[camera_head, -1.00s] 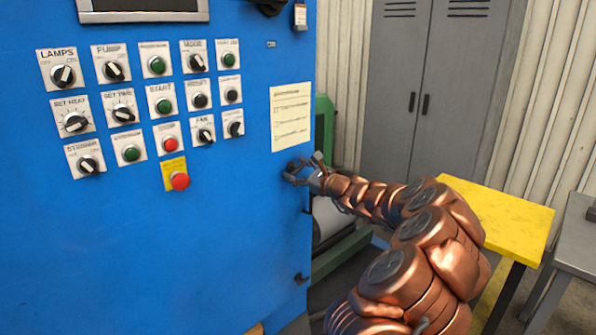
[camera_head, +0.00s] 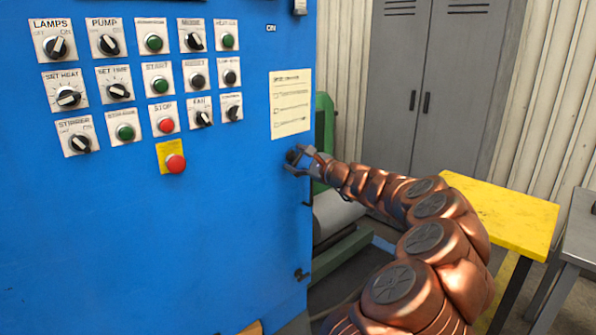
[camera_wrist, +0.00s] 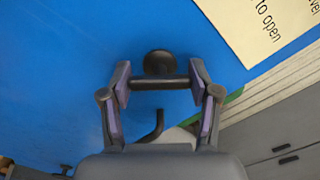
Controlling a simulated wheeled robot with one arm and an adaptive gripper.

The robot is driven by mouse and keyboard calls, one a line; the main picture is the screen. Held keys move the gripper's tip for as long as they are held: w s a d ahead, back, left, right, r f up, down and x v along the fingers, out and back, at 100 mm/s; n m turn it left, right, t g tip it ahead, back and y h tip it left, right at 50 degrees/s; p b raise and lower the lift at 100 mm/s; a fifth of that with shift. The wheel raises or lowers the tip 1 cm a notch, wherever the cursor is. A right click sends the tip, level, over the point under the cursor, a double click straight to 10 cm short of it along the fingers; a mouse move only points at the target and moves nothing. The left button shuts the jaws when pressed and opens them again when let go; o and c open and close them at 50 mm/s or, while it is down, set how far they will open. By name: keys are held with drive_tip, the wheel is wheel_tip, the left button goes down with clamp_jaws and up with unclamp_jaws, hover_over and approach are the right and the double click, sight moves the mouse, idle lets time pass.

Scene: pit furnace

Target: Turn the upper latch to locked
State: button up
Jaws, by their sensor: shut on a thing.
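The upper latch (camera_head: 292,156) is a small dark fitting near the right edge of the blue cabinet front, below the paper notice. In the wrist view it shows as a round black knob (camera_wrist: 158,62) with a dark bar (camera_wrist: 160,82) across it. My gripper (camera_wrist: 161,84) is shut on this bar, with one purple-lined finger at each end. In the head view my gripper (camera_head: 298,160) is at the latch, and its fingers partly hide it. The bar's exact angle on the cabinet cannot be told from the head view.
A lower latch (camera_head: 302,275) sits further down the same edge. A black hooked piece (camera_wrist: 153,128) is near my gripper. Knobs and buttons, including a red stop button (camera_head: 175,163), are left. A yellow table (camera_head: 505,215) and grey locker (camera_head: 430,75) stand right.

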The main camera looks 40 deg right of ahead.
drive_tip(key=n+b, duration=0.4)
drive_tip(key=b, duration=0.1)
drive_tip(key=n+b, duration=0.2)
drive_tip(key=b, duration=0.1)
drive_tip(key=shift+f, duration=0.35)
drive_tip(key=n+b, duration=0.2)
drive_tip(key=shift+r+n+b, duration=0.15)
drive_tip(key=shift+n+b, duration=0.15)
drive_tip(key=shift+b, duration=0.1)
drive_tip(key=shift+r+n+b, duration=0.15)
drive_tip(key=shift+n+b, duration=0.2)
drive_tip(key=shift+n, duration=0.05)
drive_tip(key=o, duration=1.2)
drive_tip(key=shift+c, duration=0.2)
drive_tip(key=shift+s, duration=0.15)
